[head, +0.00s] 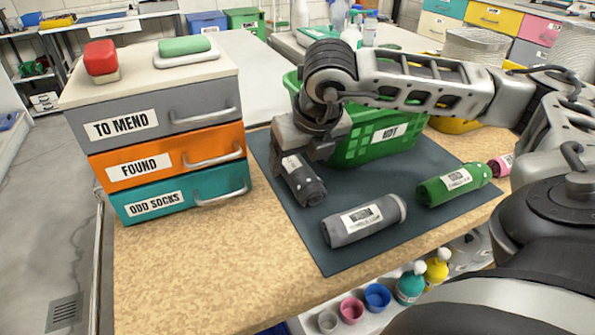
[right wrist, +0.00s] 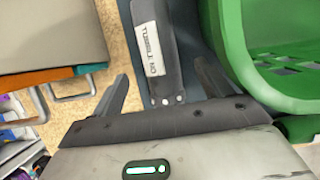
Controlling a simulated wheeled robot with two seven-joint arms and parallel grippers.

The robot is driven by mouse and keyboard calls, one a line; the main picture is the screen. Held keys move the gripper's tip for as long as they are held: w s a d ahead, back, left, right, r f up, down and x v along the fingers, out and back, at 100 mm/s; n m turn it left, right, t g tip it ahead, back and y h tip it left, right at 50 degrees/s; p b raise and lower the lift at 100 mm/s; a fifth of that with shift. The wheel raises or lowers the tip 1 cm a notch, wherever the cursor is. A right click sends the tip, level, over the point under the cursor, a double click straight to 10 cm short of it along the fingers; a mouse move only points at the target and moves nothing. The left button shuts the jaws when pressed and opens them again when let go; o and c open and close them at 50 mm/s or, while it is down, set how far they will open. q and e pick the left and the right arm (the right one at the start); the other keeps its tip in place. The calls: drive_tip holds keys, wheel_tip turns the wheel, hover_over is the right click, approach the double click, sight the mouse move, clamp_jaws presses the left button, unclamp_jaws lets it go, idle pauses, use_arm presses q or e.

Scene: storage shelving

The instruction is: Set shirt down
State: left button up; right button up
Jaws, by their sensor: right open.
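A dark grey rolled shirt (head: 305,188) with a white label lies on the dark mat (head: 335,255), left of the green basket. My right gripper (head: 302,158) is over its far end. In the right wrist view the roll (right wrist: 158,50) lies between the two spread fingers of the gripper (right wrist: 163,82), with a gap on each side. The label there reads "TUMBLE" and part of another word. The gripper body hides the roll's far end in the head view. A lighter grey roll (head: 364,220) and a green roll (head: 453,184) lie nearer the mat's front and right. My left gripper is out of view.
The green basket (head: 375,150) stands close beside my right gripper. A drawer unit (head: 160,120) with protruding handles stands at the left. A pink roll (head: 501,165) lies at the right. Cups and bottles stand on a lower shelf (head: 345,325). The front left of the counter is bare.

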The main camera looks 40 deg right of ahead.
sight(300, 165)
drive_tip(key=x, duration=0.4)
drive_tip(key=shift+d+f, duration=0.15)
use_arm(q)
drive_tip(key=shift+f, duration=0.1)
use_arm(e)
drive_tip(key=c, duration=1.3)
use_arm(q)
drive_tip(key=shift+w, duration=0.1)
use_arm(e)
drive_tip(key=shift+o, duration=0.2)
